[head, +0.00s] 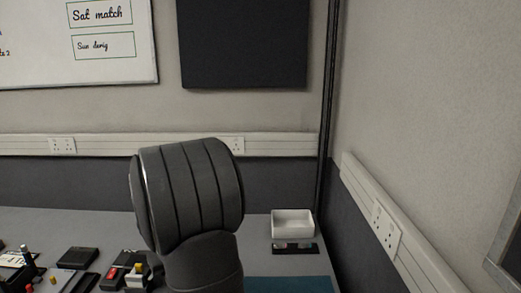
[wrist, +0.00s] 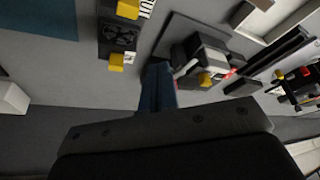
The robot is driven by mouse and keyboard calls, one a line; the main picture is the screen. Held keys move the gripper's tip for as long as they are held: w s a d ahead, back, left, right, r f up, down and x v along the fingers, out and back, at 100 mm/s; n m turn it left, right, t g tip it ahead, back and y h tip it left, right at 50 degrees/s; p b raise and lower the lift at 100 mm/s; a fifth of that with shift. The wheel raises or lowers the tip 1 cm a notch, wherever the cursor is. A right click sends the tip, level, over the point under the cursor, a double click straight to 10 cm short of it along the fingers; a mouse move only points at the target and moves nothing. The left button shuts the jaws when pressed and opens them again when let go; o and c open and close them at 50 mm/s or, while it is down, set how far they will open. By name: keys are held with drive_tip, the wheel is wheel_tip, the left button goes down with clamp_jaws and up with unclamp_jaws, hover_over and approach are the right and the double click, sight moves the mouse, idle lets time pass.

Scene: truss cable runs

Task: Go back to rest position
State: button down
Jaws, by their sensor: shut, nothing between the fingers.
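My gripper (wrist: 159,80) shows in the wrist view as a narrow dark pair of fingers, closed together with nothing held. It is above the grey bench top (wrist: 75,87), beside dark equipment with yellow parts. I cannot tell how high above the bench it is. In the head view a large ribbed dark grey part of my arm (head: 190,195) stands in the middle, and the gripper does not show there.
Several small devices, including a black box (head: 78,257), lie on the bench at left. A white open tray (head: 292,223) stands at the back right, near a blue mat (head: 290,285). Walls close off the back and right. Bench between arm and tray is clear.

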drive_tip(key=shift+v, duration=1.05)
drive_tip(key=c, duration=2.2)
unclamp_jaws()
drive_tip(key=c, duration=1.1)
unclamp_jaws()
drive_tip(key=o, duration=1.1)
drive_tip(key=shift+s+a+f+t+y, duration=0.15)
drive_tip(key=shift+s+a+f+t, duration=0.1)
drive_tip(key=shift+f, duration=0.2)
drive_tip(key=shift+s+a+f+t+y, duration=0.15)
drive_tip(key=shift+s+f+t, duration=0.15)
drive_tip(key=shift+f, duration=0.15)
drive_tip(key=s+t+y, duration=0.5)
drive_tip(key=s+t, duration=0.1)
drive_tip(key=s, duration=0.5)
drive_tip(key=x, duration=1)
drive_tip(key=shift+w+f, duration=0.15)
drive_tip(key=shift+f, duration=0.2)
drive_tip(key=shift+d, duration=0.2)
